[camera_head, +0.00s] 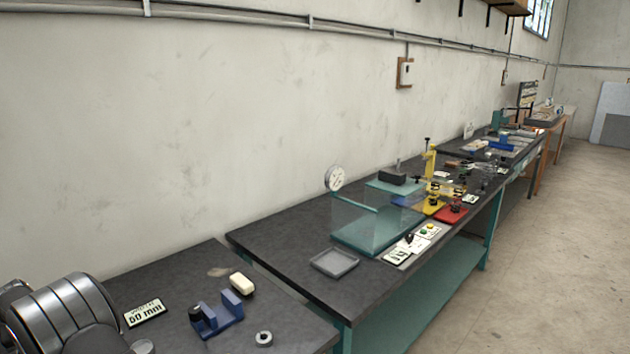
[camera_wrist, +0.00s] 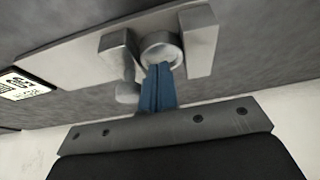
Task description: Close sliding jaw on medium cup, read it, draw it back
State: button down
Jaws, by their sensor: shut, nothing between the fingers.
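In the wrist view, a grey metal caliper-like gauge (camera_wrist: 60,55) has a long beam with two blocky jaws. The left jaw (camera_wrist: 117,48) and the right jaw (camera_wrist: 199,42) stand on either side of a round metal cup (camera_wrist: 161,45). Whether both jaws touch the cup is not clear. A small rounded knob (camera_wrist: 127,92) sits below the left jaw. My gripper (camera_wrist: 158,72) has its blue fingers together and empty, with the tips just in front of the cup; contact cannot be told. I cannot pick out the gauge or my fingers in the head view.
The near bench holds a "50 mm" card (camera_head: 146,313), a blue fixture (camera_head: 217,316), a cream block (camera_head: 242,284) and a small metal ring-like piece (camera_head: 264,338). The bench beyond has an empty grey tray (camera_head: 334,263) and a dial gauge (camera_head: 334,178). A printed card (camera_wrist: 22,86) shows in the wrist view.

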jog(key=shift+w+d+f, duration=0.5)
jog(key=shift+w+d, duration=0.1)
jog(key=shift+d, duration=0.25)
jog(key=shift+s+a, duration=0.1)
dwell(0.7)
jog(key=shift+s+a, duration=0.3)
jog(key=shift+r, duration=0.15)
jog(key=shift+w+a+r, duration=0.1)
jog(key=shift+a+r, duration=0.05)
jog(key=shift+r, duration=3.55)
jog(key=shift+f, duration=3.45)
